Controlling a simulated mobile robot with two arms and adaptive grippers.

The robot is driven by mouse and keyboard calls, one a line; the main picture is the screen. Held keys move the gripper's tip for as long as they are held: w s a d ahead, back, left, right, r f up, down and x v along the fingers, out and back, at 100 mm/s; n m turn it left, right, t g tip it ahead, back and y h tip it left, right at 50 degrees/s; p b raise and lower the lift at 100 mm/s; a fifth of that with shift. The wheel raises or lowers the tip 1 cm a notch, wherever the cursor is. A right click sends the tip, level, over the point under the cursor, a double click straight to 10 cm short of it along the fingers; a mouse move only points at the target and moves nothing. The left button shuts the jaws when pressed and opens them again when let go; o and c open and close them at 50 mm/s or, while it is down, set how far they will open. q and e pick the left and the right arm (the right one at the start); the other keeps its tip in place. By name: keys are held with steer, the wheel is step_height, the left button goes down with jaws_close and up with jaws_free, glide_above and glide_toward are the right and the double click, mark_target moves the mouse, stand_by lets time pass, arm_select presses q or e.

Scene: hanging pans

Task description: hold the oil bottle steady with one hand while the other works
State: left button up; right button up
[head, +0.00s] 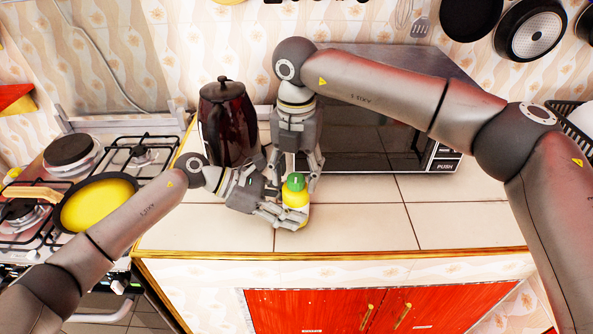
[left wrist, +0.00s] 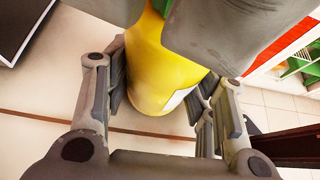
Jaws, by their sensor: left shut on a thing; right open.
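The oil bottle (head: 296,199) is yellow with a green cap (head: 294,181) and stands on the tiled counter (head: 350,220). My left gripper (head: 281,208) comes in low from the left and is shut on the bottle's body. In the left wrist view the yellow bottle (left wrist: 160,70) sits between the left fingers. My right gripper (head: 297,172) points down from above and is open, its fingers on either side of the cap area. Its grey fingers also show at the top of the left wrist view (left wrist: 235,30). Whether they touch the cap cannot be told.
A dark kettle (head: 226,125) stands just left of the grippers. A microwave (head: 375,145) is behind. A stove (head: 130,150) with a yellow pan (head: 97,203) is at left. Pans (head: 531,30) hang at upper right. The counter's right part is clear.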

mark_target(296, 176)
step_height(296, 176, up, 12)
stand_by(0.5)
arm_select(q)
steer(key=o, duration=1.1)
steer(key=shift+a, duration=0.15)
